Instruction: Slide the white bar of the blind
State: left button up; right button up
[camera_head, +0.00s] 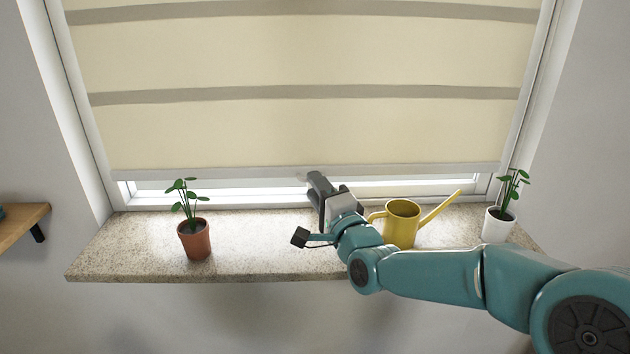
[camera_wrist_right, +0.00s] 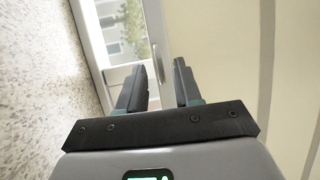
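The white bar (camera_head: 220,172) runs along the bottom edge of the lowered cream blind (camera_head: 300,130), a little above the windowsill. In the right wrist view the white bar (camera_wrist_right: 155,25) shows as a pale strip beyond the fingers. My right gripper (camera_head: 316,182) is at the middle of the bar, its fingers pointing at the window. In the wrist view the right gripper (camera_wrist_right: 158,82) has its two fingers apart, with the bar's line between them. I cannot tell whether either finger touches the bar. My left gripper is not in view.
A speckled stone sill (camera_head: 250,250) lies below. A terracotta pot with a plant (camera_head: 195,240) stands left of the gripper. A yellow watering can (camera_head: 402,225) stands close to its right, beside my arm. A white pot (camera_head: 497,226) stands at the right end.

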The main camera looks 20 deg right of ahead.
jog(key=shift+w, duration=0.6)
jog(key=shift+r, duration=0.1)
grip_shut()
dwell(1.0)
